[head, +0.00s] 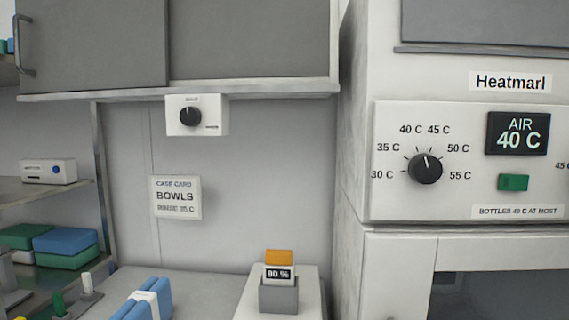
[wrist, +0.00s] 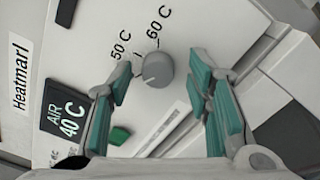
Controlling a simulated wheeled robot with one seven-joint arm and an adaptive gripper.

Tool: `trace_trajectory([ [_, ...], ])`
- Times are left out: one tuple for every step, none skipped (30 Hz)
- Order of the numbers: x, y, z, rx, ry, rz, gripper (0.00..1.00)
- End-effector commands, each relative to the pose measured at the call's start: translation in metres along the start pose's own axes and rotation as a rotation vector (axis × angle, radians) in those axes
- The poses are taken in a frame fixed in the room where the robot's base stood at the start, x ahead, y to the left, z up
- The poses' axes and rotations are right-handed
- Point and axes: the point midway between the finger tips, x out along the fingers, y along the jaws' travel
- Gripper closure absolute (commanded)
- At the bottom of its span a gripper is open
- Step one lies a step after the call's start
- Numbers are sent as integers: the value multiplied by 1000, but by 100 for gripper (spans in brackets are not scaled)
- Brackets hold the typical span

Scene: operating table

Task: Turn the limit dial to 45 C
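In the wrist view a round grey dial (wrist: 157,68) stands on the white panel, with "50 C" and "60 C" printed beside it. My gripper (wrist: 162,64) is open, with teal-padded fingers on either side of the dial in the picture. I cannot tell whether they touch it. My gripper does not show in the head view.
A black dial (head: 426,169) marked 30 to 55 C points up, between 40 and 45 C. The display (head: 518,133) reads AIR 40 C, above a green button (head: 513,182). A label (head: 517,211) concerns bottles. A wall dial (head: 190,116) and a case card (head: 176,197) are left.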

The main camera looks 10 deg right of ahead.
Motion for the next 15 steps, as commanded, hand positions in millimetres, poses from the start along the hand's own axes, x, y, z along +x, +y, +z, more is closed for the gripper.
trace_trajectory([
  [0, 0, 0, 0, 0, 1, 54],
  [0, 1, 0, 0, -1, 1, 54],
  [0, 1, 0, 0, -1, 2, 54],
  [0, 1, 0, 0, -1, 2, 54],
  [-1, 1, 1, 0, -1, 2, 54],
  [-2, 1, 1, 0, -2, 2, 54],
  [-4, 1, 1, -1, -2, 2, 54],
  [-6, 1, 1, -1, -3, 3, 54],
  [-11, 2, 1, -2, -3, 3, 54],
  [-14, 2, 2, -2, -4, 4, 54],
  [-19, 2, 2, -2, -4, 4, 54],
  [-26, 2, 1, -2, -4, 4, 54],
  [-32, 2, 1, -1, -5, 4, 54],
  [-38, 2, 1, -1, -5, 3, 54],
  [-47, 2, 2, -1, -6, 3, 54],
])
